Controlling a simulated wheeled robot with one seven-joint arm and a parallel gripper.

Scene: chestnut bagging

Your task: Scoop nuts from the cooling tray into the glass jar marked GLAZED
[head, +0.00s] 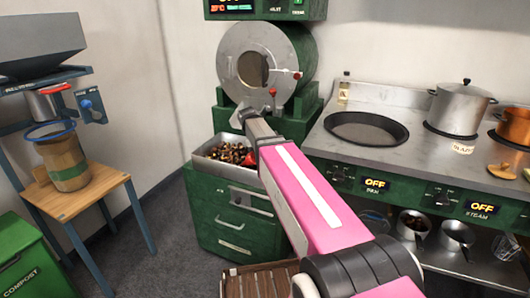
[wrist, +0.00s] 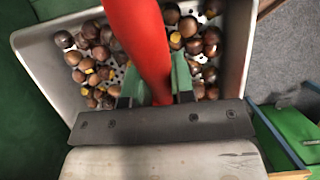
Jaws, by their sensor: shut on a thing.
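The cooling tray (head: 222,173) is a pale metal tray of brown nuts (head: 228,153) below the green roaster. In the wrist view, the tray (wrist: 38,70) fills the middle, with glossy brown nuts (wrist: 92,55), some showing yellow, on its perforated floor. My gripper (wrist: 155,86) is above the tray, its green fingers shut on a long red handle (wrist: 145,40). The handle extends toward the top of the picture; its far end is out of view, so any scoop bowl is hidden. My gripper (head: 243,117) is small and partly hidden in the head view. I cannot identify a glass jar marked GLAZED.
The roaster (head: 290,50) stands behind the tray. The stove counter (head: 400,150) at right holds a pan (head: 365,129), a lidded pot (head: 458,108) and a copper pot (head: 515,125). A wooden stand with a sack (head: 68,165) is at left. Grey floor lies between.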

